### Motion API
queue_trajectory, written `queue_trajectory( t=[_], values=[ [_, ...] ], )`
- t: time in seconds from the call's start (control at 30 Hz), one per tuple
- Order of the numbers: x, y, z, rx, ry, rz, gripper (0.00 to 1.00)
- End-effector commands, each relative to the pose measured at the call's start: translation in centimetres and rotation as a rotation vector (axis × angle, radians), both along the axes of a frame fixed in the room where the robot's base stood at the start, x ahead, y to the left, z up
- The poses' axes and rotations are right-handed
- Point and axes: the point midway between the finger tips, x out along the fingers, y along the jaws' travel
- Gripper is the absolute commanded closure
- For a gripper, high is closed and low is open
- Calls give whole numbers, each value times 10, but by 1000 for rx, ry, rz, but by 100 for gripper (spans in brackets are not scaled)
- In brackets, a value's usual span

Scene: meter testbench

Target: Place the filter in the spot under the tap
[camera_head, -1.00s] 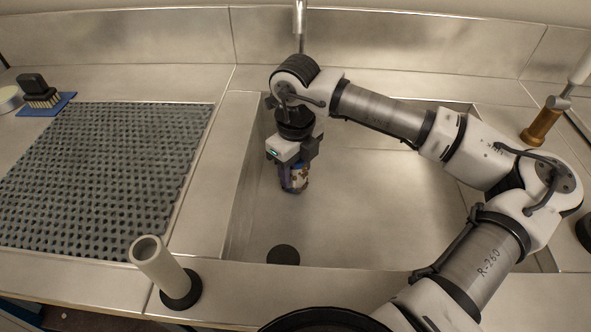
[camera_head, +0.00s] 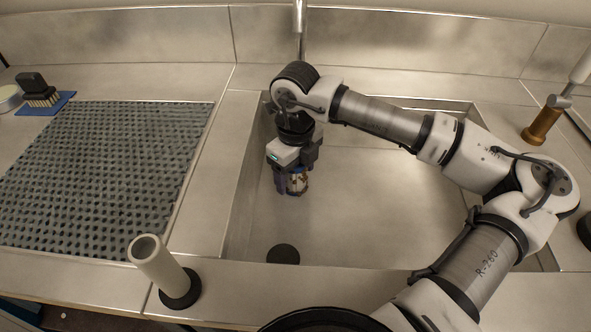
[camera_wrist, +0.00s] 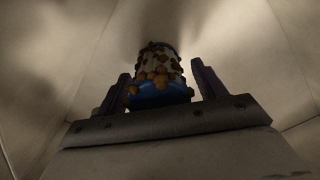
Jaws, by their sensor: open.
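The filter, a short cylinder with blue ends, a pale middle and orange-brown lumps, is at my gripper in the sink's left part. It shows in the head view (camera_head: 298,182) and the wrist view (camera_wrist: 160,72). My gripper (camera_head: 290,186) points down. Its two dark fingers stand apart on either side of the filter in the wrist view (camera_wrist: 161,84), with gaps visible. I cannot tell whether the filter touches the sink floor. The tap's metal pipe (camera_head: 299,18) comes down at the top, behind my wrist; its lower end is hidden.
The metal sink (camera_head: 385,215) has open floor to the right of my gripper. A black disc (camera_head: 283,254) lies near its front. A pale upright tube (camera_head: 158,262) stands front left. A grey textured mat (camera_head: 95,175) and a brush (camera_head: 38,92) lie left. A brass fitting (camera_head: 542,124) stands right.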

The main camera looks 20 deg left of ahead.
Motion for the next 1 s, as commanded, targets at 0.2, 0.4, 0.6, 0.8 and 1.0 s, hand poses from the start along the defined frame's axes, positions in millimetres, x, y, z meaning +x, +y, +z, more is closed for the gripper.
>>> queue_trajectory(
  t=[0.2,0.4,0.6,0.8,1.0],
  values=[
    [1,0,28,-2,-4,0,31],
    [1,0,73,-1,-5,0,31],
    [0,0,108,-1,-2,-1,31],
    [0,0,122,0,0,0,31],
    [0,0,123,0,1,0,31]
  ],
)
